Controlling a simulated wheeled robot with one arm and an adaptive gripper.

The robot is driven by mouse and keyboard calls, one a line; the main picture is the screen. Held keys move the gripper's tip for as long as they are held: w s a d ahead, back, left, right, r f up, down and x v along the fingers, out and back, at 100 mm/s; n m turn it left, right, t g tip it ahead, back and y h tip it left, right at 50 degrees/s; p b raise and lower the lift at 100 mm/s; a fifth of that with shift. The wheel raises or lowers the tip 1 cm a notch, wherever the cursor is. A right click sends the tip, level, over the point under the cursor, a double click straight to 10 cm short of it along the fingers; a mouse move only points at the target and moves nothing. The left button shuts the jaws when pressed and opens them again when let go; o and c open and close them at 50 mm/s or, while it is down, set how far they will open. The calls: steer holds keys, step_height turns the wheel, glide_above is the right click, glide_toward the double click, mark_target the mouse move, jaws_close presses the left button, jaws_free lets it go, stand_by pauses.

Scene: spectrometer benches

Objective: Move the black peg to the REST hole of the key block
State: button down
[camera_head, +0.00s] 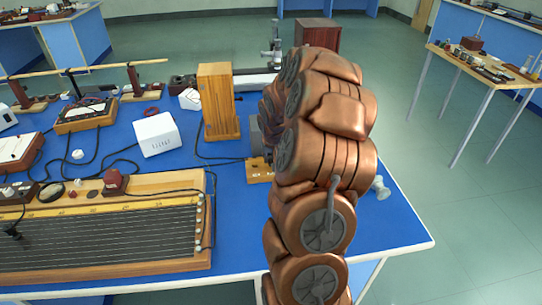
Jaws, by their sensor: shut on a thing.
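A light wooden block (257,170) with small dark dots sits on the blue bench, partly hidden behind my arm. It may be the key block, but I cannot read any REST mark on it. I cannot make out the black peg. My copper-coloured arm rises in front and bends away over the bench. It hides my gripper and whatever is at its tips. A dark grey shape (256,136) shows just left of the arm above the wooden block; I cannot tell what it is.
A tall wooden box (218,102) and a white box (156,134) stand left of my arm. A long wired board (95,268) fills the front left. Cables cross the blue bench (235,225). A pale small object (380,188) lies near the right edge.

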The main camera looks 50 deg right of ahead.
steer(key=shift+f, duration=0.3)
steer(key=c, duration=1)
jaws_free()
steer(key=shift+r, duration=0.1)
steer(key=v, duration=1.1)
steer(key=shift+s+a+r, duration=0.1)
steer(key=shift+s+r, duration=0.05)
steer(key=shift+r, duration=0.25)
